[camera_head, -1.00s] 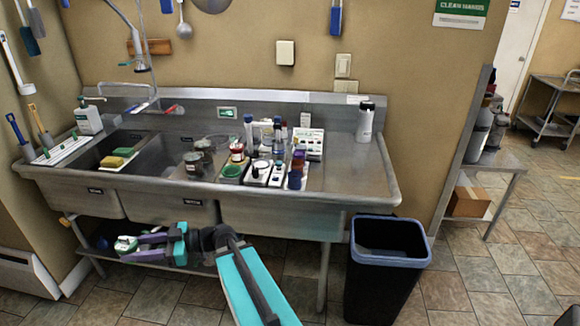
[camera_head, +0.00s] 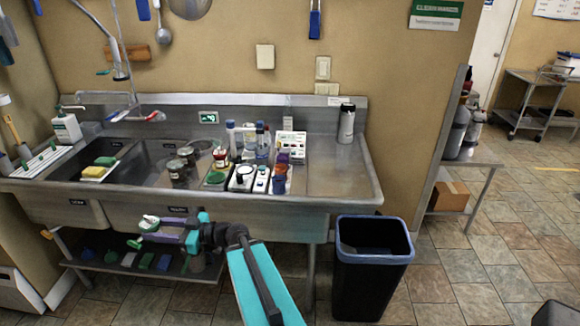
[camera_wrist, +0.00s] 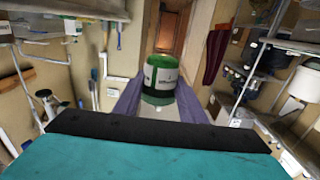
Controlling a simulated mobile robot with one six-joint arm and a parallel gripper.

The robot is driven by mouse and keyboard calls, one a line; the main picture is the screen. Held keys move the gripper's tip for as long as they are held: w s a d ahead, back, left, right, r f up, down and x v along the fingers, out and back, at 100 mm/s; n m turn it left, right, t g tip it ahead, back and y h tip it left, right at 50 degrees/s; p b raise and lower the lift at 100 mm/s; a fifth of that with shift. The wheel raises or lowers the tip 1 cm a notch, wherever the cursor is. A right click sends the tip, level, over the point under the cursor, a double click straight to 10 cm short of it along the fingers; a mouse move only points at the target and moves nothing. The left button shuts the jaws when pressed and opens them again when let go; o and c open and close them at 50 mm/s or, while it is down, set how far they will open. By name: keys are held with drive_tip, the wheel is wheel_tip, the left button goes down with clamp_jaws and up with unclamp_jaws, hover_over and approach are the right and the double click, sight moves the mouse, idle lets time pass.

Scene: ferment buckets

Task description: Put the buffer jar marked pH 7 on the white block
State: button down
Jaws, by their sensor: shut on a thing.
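My gripper (camera_head: 150,226) is shut on a white jar with green bands, which shows in the wrist view (camera_wrist: 160,79) between the two purple fingers. The jar's label is too small to read, so I cannot confirm the pH marking. In the head view my gripper and the jar are in front of the sink's front edge, left of the workstation items. Several small white devices, including one with a dark round top (camera_head: 241,178), stand on the counter. I cannot tell which one, if any, is the white block.
A red-lidded jar (camera_head: 220,156) and a green disc (camera_head: 215,178) are among closely packed bottles. Two dark jars (camera_head: 177,169) stand left of them. The steel counter (camera_head: 335,180) is clear at right. A black bin (camera_head: 372,270) stands below it.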

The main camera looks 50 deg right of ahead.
drive_tip(key=s+d+r+m+t+h+p, duration=0.2)
drive_tip(key=d+m+t+h+p, duration=0.3)
drive_tip(key=d, duration=1)
drive_tip(key=s+d+f+m+g+h+p, duration=0.1)
drive_tip(key=s+d+m+h, duration=0.3)
drive_tip(key=d, duration=0.9)
drive_tip(key=s+d+f+m+g+h+p, duration=0.1)
drive_tip(key=s+d+m+g+h+p, duration=0.2)
drive_tip(key=s+d+h, duration=0.7)
drive_tip(key=s+d+m+g, duration=0.1)
drive_tip(key=s+d, duration=0.3)
drive_tip(key=s, duration=0.1)
drive_tip(key=shift+s+d+h, duration=0.15)
drive_tip(key=shift+d+h, duration=0.05)
drive_tip(key=shift+h, duration=0.2)
drive_tip(key=shift+f, duration=0.15)
